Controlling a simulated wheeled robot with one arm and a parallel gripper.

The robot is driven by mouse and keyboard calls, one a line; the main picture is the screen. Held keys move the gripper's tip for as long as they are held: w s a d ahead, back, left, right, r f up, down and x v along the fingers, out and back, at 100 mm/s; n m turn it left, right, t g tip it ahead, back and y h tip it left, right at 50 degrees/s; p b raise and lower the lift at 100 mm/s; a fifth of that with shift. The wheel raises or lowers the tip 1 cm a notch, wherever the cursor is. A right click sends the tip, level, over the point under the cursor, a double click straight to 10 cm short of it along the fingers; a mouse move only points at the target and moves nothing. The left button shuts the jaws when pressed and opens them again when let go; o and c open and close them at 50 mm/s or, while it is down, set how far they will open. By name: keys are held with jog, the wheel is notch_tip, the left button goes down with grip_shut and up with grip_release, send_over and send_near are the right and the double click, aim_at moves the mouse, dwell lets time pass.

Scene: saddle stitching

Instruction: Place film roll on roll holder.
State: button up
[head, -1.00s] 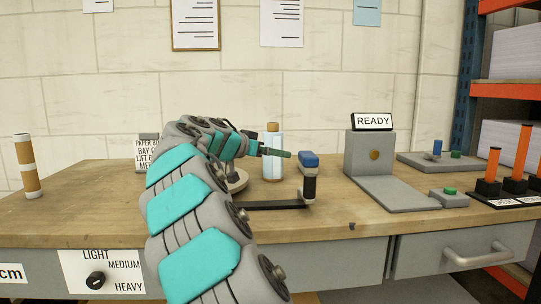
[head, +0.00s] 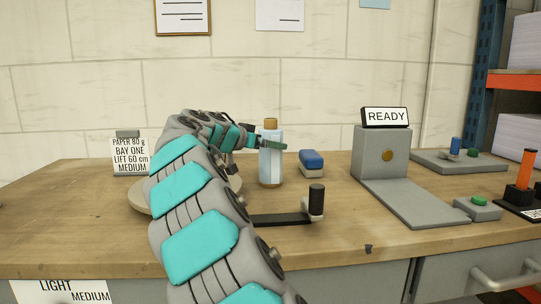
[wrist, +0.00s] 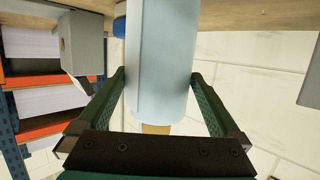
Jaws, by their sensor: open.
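The film roll (head: 270,168), a pale blue cylinder with a brown core, stands upright on the workbench. In the wrist view the film roll (wrist: 160,60) is upside down and lies between my fingers, its core towards the palm side. My gripper (head: 268,144) is open around the upper part of the roll; its green fingers also show in the wrist view (wrist: 158,85). A black upright post (head: 316,199) on a flat black arm (head: 280,219), joined towards a round pale base (head: 140,196), seems to be the roll holder. The post is bare. My arm hides much of the base.
A blue-topped block (head: 311,163) stands just right of the roll. A grey stand with a READY sign (head: 386,117) and its plate are further right. A paper sign (head: 130,153) stands behind the base. The front of the workbench (head: 350,250) is mostly clear.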

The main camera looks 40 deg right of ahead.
jog(key=x, duration=0.3)
jog(key=p+x, duration=0.1)
jog(key=x, duration=0.1)
jog(key=shift+w+a+f, duration=0.1)
jog(key=shift+f, duration=0.15)
grip_shut()
dwell(0.5)
